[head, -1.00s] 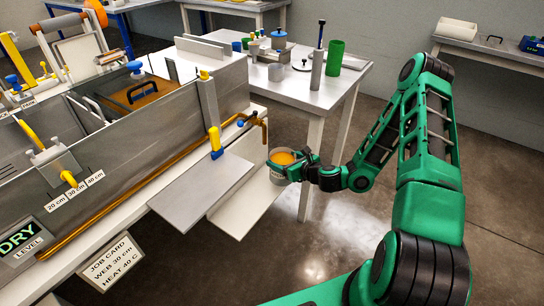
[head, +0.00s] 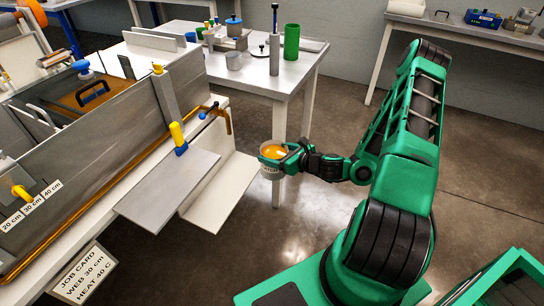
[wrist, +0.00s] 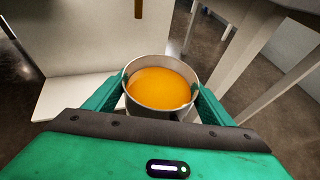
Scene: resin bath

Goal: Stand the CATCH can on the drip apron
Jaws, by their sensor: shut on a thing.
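The CATCH can (head: 268,168) is a grey open-topped can of amber liquid, with a small, hard-to-read label. My gripper (head: 290,160) is shut on its sides and holds it upright in the air. In the wrist view the can (wrist: 160,108) sits between both fingers, its rim and liquid surface nearly level. To its left, a flat grey plate (head: 165,190) juts from the bath's front, with a paler plate (head: 222,195) beside and below it. I take these to be the drip apron, though neither is marked. Both look bare. The can is just right of the pale plate's edge.
A brass spout (head: 228,122) with a blue handle juts from the bath end, left of and behind the can. A table (head: 285,85) holding a green cup (head: 291,42) and other vessels stands behind. Open floor (head: 330,240) lies below and right of the can.

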